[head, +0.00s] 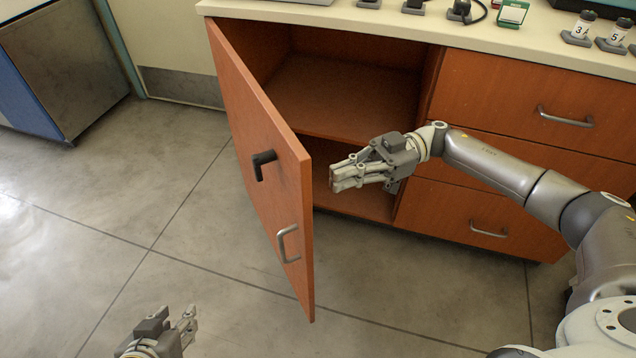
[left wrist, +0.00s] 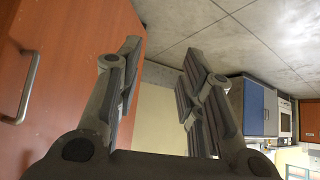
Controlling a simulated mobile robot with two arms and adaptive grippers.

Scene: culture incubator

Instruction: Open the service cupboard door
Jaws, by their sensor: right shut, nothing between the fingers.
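The service cupboard door (head: 255,165) is an orange-brown panel hinged at its left side and swung well out from the cabinet. It has a black lever handle (head: 262,163) and a silver pull handle (head: 288,243). The cupboard interior (head: 340,95) shows an empty shelf. My right gripper (head: 335,180) is shut and empty, in front of the cupboard opening, just right of the door and its inner side. My left gripper (head: 190,325) is open and empty, low in front of the door's outer face. In the left wrist view the silver pull handle (left wrist: 27,88) is at the left, apart from the fingers.
A drawer unit (head: 540,115) with silver handles stands right of the opening. The countertop (head: 400,24) above holds small items, including a green-framed device (head: 513,13) and labelled bottles (head: 584,26). The floor (head: 130,200) left of the door is clear.

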